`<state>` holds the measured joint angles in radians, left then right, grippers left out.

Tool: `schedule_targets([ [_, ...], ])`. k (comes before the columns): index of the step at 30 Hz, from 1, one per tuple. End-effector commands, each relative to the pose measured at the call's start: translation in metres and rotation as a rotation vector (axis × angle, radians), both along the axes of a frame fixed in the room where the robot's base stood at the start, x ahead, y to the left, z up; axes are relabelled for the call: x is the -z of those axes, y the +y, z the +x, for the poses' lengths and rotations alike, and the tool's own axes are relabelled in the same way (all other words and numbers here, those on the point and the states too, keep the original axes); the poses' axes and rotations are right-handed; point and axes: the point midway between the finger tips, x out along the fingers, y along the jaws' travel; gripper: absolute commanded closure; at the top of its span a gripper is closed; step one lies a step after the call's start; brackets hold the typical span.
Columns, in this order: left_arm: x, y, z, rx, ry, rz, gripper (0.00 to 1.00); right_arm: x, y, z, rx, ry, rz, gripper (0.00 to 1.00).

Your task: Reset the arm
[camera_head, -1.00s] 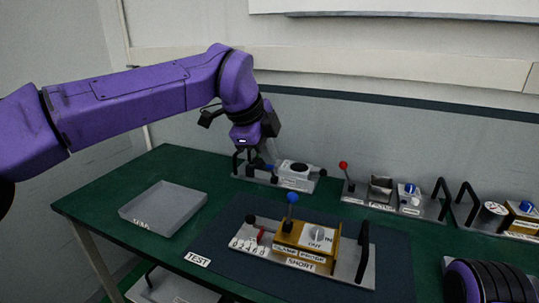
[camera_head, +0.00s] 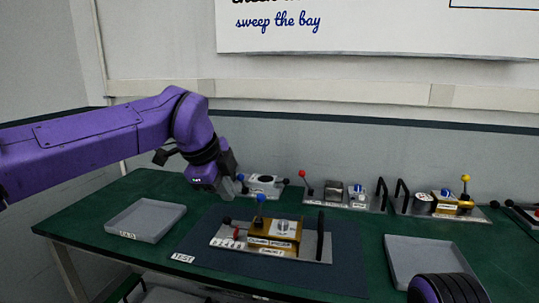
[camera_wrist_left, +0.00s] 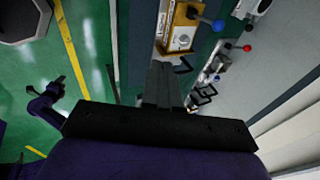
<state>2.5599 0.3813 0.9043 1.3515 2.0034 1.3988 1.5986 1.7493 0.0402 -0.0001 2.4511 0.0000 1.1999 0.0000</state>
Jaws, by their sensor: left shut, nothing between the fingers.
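My left arm (camera_head: 190,130) is purple and reaches in from the left in the head view. My left gripper (camera_head: 229,188) points down, shut and empty, just left of the rear-left grey module (camera_head: 264,184) and behind the blue-knobbed lever of the front module. Whether it touches anything there cannot be told. In the left wrist view the dark fingers (camera_wrist_left: 161,86) are together, with the gold module (camera_wrist_left: 181,36) beyond them. Part of my right arm (camera_head: 447,290) shows at the bottom right of the head view; its gripper does not show.
The gold TEST module (camera_head: 285,232) stands on a dark mat (camera_head: 330,278). A grey tray (camera_head: 147,235) lies left, another (camera_head: 400,255) right. More lever modules (camera_head: 345,201) line the rear of the green table (camera_head: 85,215). The air above the table is mostly free.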

Motion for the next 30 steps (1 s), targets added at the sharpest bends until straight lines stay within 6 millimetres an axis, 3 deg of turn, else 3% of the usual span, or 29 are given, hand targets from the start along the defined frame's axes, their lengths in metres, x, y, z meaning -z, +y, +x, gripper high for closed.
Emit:
schedule_targets([
  [8,0.054,0.008,0.010,0.100,0.006,0.182,1.00,0.000,0.000,0.001,0.000,-0.002,0.000,0.48],
  [11,0.083,0.018,0.012,0.159,0.012,0.285,1.00,0.000,0.000,0.001,0.000,-0.002,0.000,0.48],
  [17,0.162,0.050,0.012,0.358,0.053,0.566,1.00,0.000,0.000,0.001,0.000,-0.001,0.000,0.48],
  [20,0.215,0.074,0.005,0.538,0.097,0.760,1.00,0.000,0.000,0.001,-0.001,-0.002,0.000,0.48],
  [23,0.285,0.106,-0.015,0.850,0.178,1.010,1.00,0.000,0.000,0.001,-0.001,-0.002,0.000,0.48],
  [26,0.362,0.142,-0.052,1.324,0.293,1.262,1.00,0.000,0.000,0.001,-0.001,-0.002,0.000,0.48],
  [29,0.430,0.172,-0.108,1.910,0.396,1.419,1.00,0.000,0.000,0.001,-0.001,-0.002,0.000,0.48],
  [30,0.454,0.181,-0.134,2.163,0.419,1.443,1.00,0.000,0.000,0.001,-0.001,-0.002,0.000,0.48],
])
